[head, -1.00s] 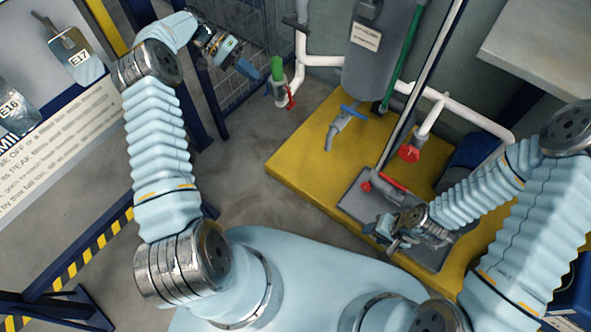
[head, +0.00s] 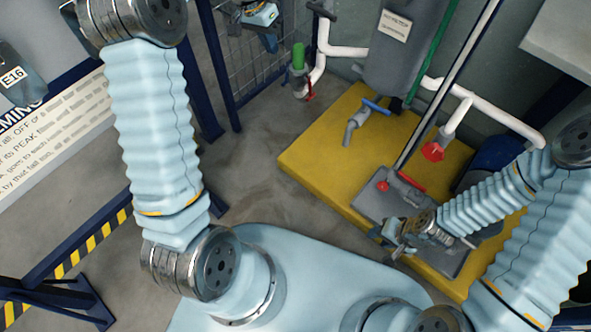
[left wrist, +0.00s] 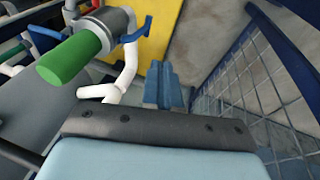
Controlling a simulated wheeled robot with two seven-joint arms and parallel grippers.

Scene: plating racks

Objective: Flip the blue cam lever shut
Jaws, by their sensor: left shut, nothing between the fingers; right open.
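The blue cam lever (left wrist: 137,31) sticks out from the side of a grey coupling (left wrist: 112,22) with a green end (left wrist: 68,58); in the left wrist view it stands at an angle away from the coupling's body. In the head view the green end (head: 298,57) is upright, and the blue lever is small at its left side (head: 287,75). My left gripper (left wrist: 164,80) is shut and empty, its blue fingers below and right of the lever, apart from it in the picture. My left gripper also shows at the top of the head view (head: 270,42). My right gripper (head: 392,243) is open.
A red lever (head: 309,91) sits on the coupling's other side, beside white pipes (head: 345,51). A wire-mesh panel (head: 235,75) with dark blue posts stands left of it. My right gripper is above a grey plate on the yellow platform (head: 325,150), near red handles.

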